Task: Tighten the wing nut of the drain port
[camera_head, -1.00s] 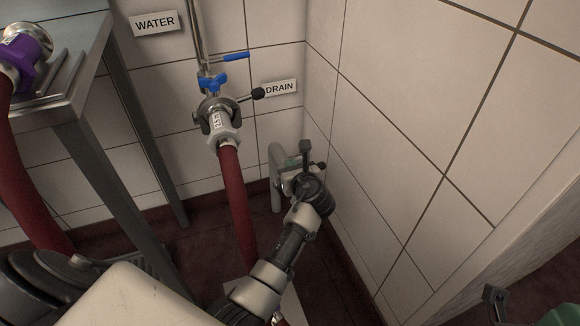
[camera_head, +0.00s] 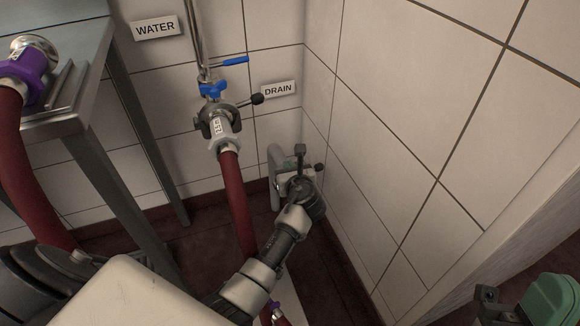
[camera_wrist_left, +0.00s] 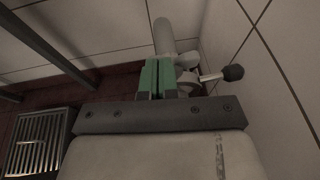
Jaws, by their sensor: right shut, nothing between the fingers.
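The drain port is a grey upright pipe with a clamp (camera_head: 276,165), low in the corner below the DRAIN sign. In the left wrist view the pipe (camera_wrist_left: 164,38) shows behind the fingers, and a lever with a black knob (camera_wrist_left: 232,73) sticks out to the right. My left gripper (camera_head: 293,168) is at the port; its green fingers (camera_wrist_left: 158,78) are close together with a narrow dark gap. The wing nut itself is not clear, and whether the fingers hold it cannot be told. My right gripper (camera_head: 488,294), at the lower right, is shut and empty.
A red hose (camera_head: 237,195) hangs from a clamped coupling (camera_head: 217,122) below a blue-handled valve (camera_head: 213,90). A metal table (camera_head: 75,105) stands at the left with a purple coupling (camera_head: 33,80). Tiled walls (camera_head: 420,110) close in behind and right of the port. A floor grate (camera_wrist_left: 40,142) lies left.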

